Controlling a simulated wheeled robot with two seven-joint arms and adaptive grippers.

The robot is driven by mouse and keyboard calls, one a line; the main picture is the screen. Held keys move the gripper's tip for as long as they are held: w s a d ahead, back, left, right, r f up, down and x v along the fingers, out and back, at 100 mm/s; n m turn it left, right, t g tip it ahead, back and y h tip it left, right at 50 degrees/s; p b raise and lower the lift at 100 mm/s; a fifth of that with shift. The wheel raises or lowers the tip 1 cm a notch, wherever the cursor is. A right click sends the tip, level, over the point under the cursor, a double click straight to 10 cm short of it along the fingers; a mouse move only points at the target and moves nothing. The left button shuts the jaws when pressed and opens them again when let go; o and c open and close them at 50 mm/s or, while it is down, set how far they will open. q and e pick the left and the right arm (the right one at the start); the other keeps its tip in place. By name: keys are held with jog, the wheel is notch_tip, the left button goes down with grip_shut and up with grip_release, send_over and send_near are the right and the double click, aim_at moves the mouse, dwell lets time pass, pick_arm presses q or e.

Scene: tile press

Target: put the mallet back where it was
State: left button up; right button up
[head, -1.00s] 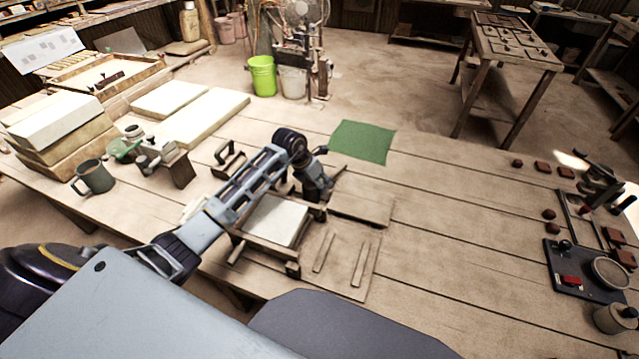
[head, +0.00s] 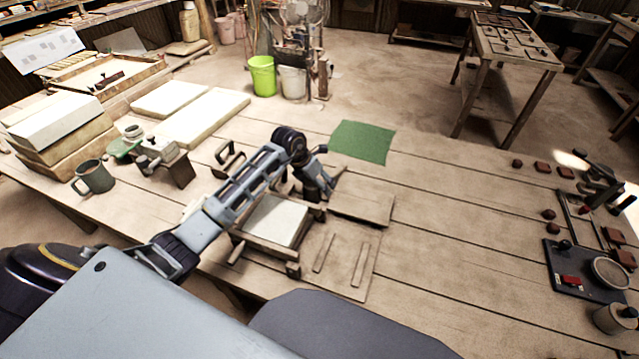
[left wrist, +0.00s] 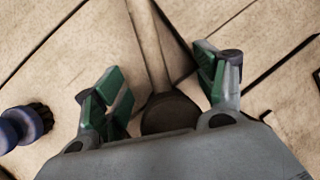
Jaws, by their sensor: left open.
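The mallet shows in the left wrist view as a pale wooden handle (left wrist: 150,42) with a dark round head (left wrist: 170,112). My left gripper (left wrist: 158,84) is open, with one green-padded finger on each side of the mallet. The mallet lies between the fingers, and neither pad clearly touches it. Part of the head is hidden by the gripper body. In the head view my left gripper (head: 325,188) is low over the table beside the wooden frame, and it mostly hides the mallet. My right gripper is not in view.
A wooden frame with a pale slab (head: 275,220) stands just left of the gripper. A green cloth (head: 362,142) lies behind it. A mug (head: 93,177) stands at the left. A dark board (head: 580,270) and small tools are at the right. The table's middle right is clear.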

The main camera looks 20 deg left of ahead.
pick_arm(q)
jog(key=v, duration=1)
jog(key=shift+a+r, duration=0.1)
jog(key=shift+r, duration=0.05)
jog(key=shift+s+a+r, duration=0.1)
jog(key=shift+s+r, duration=0.05)
jog(key=shift+r, duration=0.45)
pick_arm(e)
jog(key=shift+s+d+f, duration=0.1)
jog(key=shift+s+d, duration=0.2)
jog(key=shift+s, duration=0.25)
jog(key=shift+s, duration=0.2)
